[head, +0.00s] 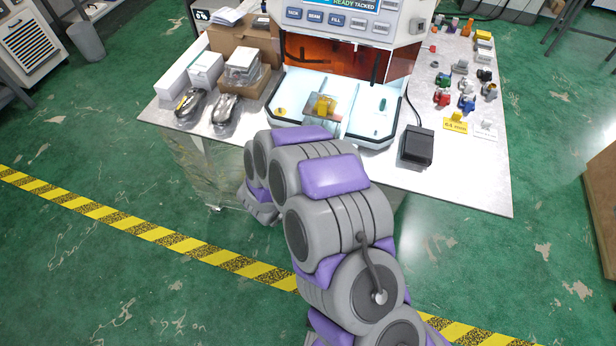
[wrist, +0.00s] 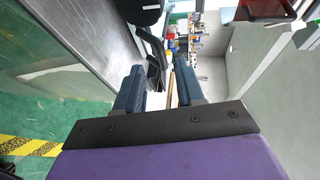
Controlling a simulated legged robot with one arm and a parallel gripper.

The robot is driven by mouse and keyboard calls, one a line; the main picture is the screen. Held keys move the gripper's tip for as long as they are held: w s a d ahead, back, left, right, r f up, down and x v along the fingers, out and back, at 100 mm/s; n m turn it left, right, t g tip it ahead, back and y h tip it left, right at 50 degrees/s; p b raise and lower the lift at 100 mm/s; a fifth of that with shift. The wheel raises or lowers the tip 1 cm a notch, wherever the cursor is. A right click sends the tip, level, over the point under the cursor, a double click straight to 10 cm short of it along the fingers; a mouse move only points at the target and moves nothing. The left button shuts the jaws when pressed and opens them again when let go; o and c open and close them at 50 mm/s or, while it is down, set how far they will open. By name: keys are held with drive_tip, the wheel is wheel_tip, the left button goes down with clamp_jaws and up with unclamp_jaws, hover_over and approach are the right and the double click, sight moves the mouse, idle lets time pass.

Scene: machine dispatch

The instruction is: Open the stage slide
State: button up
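The machine (head: 350,15) stands at the back of the table with a lit display and an orange window (head: 335,62). Below the window is its white bay (head: 375,118). A small grey stage plate (head: 309,117) sits in the bay and carries a yellow block (head: 325,105). My arm covers part of the bay's front edge, and I cannot make out a slide handle. In the head view my gripper is mostly hidden behind my arm, near the table's front edge. In the wrist view my gripper (wrist: 158,85) has its two dark blue fingers apart, with nothing between them.
A black box (head: 416,146) with a cable sits right of the bay. Two silver-black objects (head: 188,105) and cardboard boxes (head: 244,38) stand at left. Several small coloured parts (head: 466,102) lie at right. The table's front right (head: 465,185) is clear. Yellow-black tape (head: 150,232) crosses the floor.

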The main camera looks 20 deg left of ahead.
drive_tip(key=b+v, duration=0.1)
drive_tip(key=v, duration=1.1)
drive_tip(key=shift+s+a+b, duration=0.15)
drive_tip(key=shift+s+b, duration=0.1)
drive_tip(key=shift+b, duration=0.05)
drive_tip(key=w+a+r+n+g+y, duration=0.35)
drive_tip(key=w+a+r+y, duration=0.2)
drive_tip(key=a+y, duration=0.2)
wheel_tip(320, 180, up, 9)
drive_tip(key=s+d+n+g+y, duration=0.25)
drive_tip(key=n+y, duration=0.35)
drive_tip(key=n, duration=0.4)
drive_tip(key=s+d+n+g+h, duration=0.3)
drive_tip(key=s+d+n+g, duration=0.1)
drive_tip(key=s+d, duration=1)
drive_tip(key=s+d+n+g+h, duration=0.4)
drive_tip(key=s+d+g, duration=0.2)
drive_tip(key=s+d, duration=0.8)
drive_tip(key=d, duration=0.5)
drive_tip(key=shift+n, duration=0.35)
